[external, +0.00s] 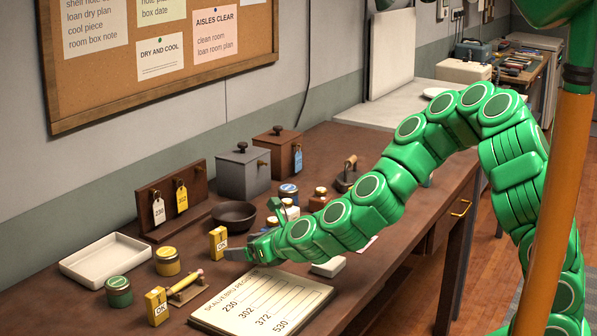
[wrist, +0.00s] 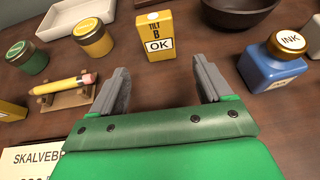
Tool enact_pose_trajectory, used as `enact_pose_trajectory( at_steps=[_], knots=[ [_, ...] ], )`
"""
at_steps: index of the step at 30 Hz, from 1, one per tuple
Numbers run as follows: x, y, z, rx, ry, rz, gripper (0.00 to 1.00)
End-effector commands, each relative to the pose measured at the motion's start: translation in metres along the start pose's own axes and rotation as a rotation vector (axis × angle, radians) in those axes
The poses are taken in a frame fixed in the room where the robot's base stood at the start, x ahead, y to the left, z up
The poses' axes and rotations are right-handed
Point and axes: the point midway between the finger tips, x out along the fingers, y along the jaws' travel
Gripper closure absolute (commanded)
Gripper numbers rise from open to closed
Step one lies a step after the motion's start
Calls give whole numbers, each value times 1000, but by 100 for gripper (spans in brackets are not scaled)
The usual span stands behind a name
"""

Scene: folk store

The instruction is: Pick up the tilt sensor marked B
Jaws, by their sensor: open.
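The tilt sensor marked B (wrist: 158,36) is a small upright yellow box with a white OK label, at the top middle of the wrist view. It also stands on the brown table in the external view (external: 218,242). My gripper (wrist: 160,70) is open and empty, its two grey fingers pointing at the sensor. The sensor is ahead of the fingertips, roughly centred between them, with a gap of table showing. In the external view my gripper (external: 238,254) is low over the table, just right of the sensor.
A second yellow OK box (external: 156,306) stands nearer the front, beside a pencil on a wooden rest (wrist: 64,86). Yellow (wrist: 93,38) and green (wrist: 26,58) jars are to the left. A blue ink bottle (wrist: 270,68) is right, and a dark bowl (external: 234,214) is behind.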

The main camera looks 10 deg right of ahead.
Motion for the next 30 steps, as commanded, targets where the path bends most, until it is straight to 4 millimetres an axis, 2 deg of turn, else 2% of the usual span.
enact_pose_trajectory(
  at_steps=[16, 24, 30],
  knots=[
    [33, 0, 1, -5, 1, 1, 21],
    [61, 0, 5, -7, 2, 3, 21],
    [74, -1, 5, -5, 0, 2, 21]
  ],
)
